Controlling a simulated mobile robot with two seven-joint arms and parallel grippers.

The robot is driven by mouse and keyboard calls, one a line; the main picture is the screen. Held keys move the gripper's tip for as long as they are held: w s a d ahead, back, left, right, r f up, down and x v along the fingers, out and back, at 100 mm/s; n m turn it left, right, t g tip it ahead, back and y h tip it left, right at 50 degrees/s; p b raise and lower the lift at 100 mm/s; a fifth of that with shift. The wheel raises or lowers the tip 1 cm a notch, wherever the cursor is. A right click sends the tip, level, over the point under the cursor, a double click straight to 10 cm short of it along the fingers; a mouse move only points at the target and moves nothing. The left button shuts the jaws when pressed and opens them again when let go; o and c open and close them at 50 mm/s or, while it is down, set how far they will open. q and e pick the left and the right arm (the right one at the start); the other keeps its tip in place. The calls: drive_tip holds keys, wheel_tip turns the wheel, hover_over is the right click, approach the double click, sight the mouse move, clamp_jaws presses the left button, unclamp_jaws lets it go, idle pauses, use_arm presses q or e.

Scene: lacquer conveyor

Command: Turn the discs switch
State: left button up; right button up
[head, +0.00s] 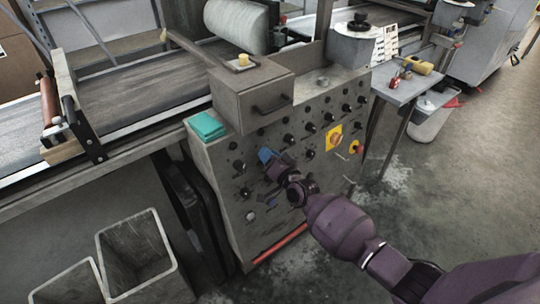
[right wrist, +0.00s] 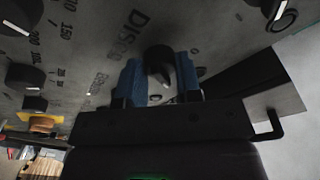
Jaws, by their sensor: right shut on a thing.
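The discs switch (right wrist: 158,62) is a black knob on the grey control panel (head: 232,205). The printed label DISCS shows beside it in the right wrist view. My right gripper (head: 267,157) is at the panel's front in the head view. In the right wrist view, its blue fingers (right wrist: 158,78) are on either side of the knob and shut on it. The fingers and wrist hide the switch in the head view. My left gripper is in neither view.
Several other black knobs (head: 311,127) are close around on the panel, with a yellow-backed switch (head: 334,138) to the right. A drawer box (head: 252,98) and a teal block (head: 207,126) are on top. Grey bins (head: 150,262) stand at lower left.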

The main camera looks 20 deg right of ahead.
drive_tip(key=shift+m, duration=0.3)
drive_tip(key=o, duration=0.9)
drive_tip(key=p+v, duration=0.1)
drive_tip(key=v, duration=0.9)
drive_tip(key=shift+s+p, duration=0.3)
drive_tip(key=shift+s, duration=0.15)
